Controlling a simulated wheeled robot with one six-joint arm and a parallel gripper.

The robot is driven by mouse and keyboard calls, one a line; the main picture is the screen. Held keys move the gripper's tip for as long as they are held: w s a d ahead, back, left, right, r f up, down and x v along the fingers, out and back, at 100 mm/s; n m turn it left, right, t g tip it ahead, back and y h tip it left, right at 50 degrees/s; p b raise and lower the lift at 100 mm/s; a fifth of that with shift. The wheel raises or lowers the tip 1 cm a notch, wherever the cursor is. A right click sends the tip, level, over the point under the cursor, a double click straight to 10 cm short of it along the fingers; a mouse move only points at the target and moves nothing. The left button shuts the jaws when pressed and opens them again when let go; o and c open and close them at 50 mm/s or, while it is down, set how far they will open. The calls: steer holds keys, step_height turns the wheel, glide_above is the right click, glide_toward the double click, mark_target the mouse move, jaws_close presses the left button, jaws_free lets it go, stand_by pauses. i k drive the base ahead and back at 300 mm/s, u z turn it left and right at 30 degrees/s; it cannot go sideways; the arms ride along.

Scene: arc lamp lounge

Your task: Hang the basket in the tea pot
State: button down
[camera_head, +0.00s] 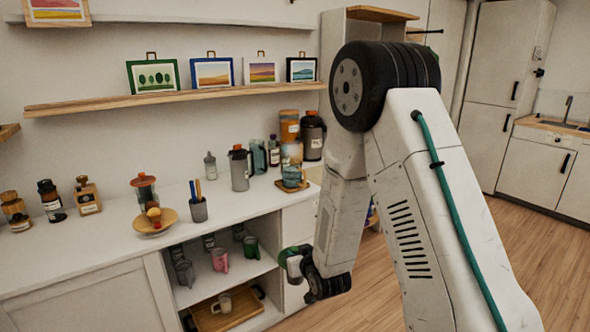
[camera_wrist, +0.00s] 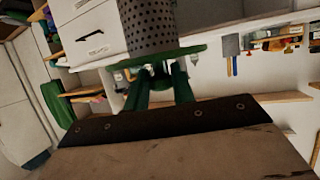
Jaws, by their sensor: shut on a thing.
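The basket (camera_wrist: 148,28) is a grey perforated cylinder with a flat green rim, seen at the top of the wrist view. My gripper (camera_wrist: 162,85) is shut on its rim, with the dark green fingers below it. In the head view my gripper (camera_head: 297,262) is low in front of the shelf unit, right of its open shelves, with some green at its tip.
The white counter (camera_head: 95,250) carries a grey jug (camera_head: 239,168), a pen cup (camera_head: 198,209), a wooden fruit bowl (camera_head: 155,221) and several bottles and canisters behind the tea pot. Mugs and a wooden tray (camera_head: 226,312) are on the shelves below. Open wooden floor (camera_head: 520,240) lies right.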

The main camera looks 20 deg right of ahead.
mark_target(293, 178)
steer(key=z, duration=0.3)
steer(key=i, duration=0.9)
steer(key=z, duration=0.3)
